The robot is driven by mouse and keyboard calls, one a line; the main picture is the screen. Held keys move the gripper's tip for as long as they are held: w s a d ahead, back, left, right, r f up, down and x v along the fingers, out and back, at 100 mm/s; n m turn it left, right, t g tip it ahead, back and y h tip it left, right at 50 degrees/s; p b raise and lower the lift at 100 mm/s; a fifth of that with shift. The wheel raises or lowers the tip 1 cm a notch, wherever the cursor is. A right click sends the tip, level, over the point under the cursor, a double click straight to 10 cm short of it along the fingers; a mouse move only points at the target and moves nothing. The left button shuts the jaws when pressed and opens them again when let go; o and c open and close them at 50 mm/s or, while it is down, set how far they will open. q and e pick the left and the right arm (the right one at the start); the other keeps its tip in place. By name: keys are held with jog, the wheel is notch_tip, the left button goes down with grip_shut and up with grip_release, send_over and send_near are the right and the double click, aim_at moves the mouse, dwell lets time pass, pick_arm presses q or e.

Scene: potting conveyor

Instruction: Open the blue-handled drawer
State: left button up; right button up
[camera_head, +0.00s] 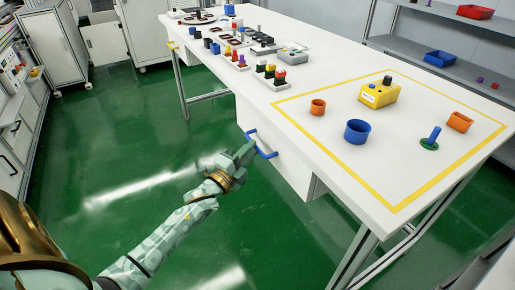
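The blue handle (267,154) is on the white drawer front (290,166) under the near long edge of the white table. Both ends of the handle show, and its middle is partly hidden by my gripper. The drawer looks closed, with no gap visible. My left gripper (251,148) reaches in from the lower left, with its tips at the handle. I cannot tell whether the fingers are around the handle, touching it or just in front of it. My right gripper is not in view.
The white table (335,130) carries a yellow box (379,95), a blue cup (357,131), orange cups and trays of small parts. A table leg (352,258) stands right of the drawer. Green floor (160,130) is clear before the table. Cabinets (55,45) stand at left.

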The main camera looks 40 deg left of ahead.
pick_arm(q)
jog(key=shift+w+r, duration=0.15)
jog(key=shift+w, duration=0.95)
jog(key=shift+w+r+b, duration=0.1)
jog(key=shift+w+b, duration=0.2)
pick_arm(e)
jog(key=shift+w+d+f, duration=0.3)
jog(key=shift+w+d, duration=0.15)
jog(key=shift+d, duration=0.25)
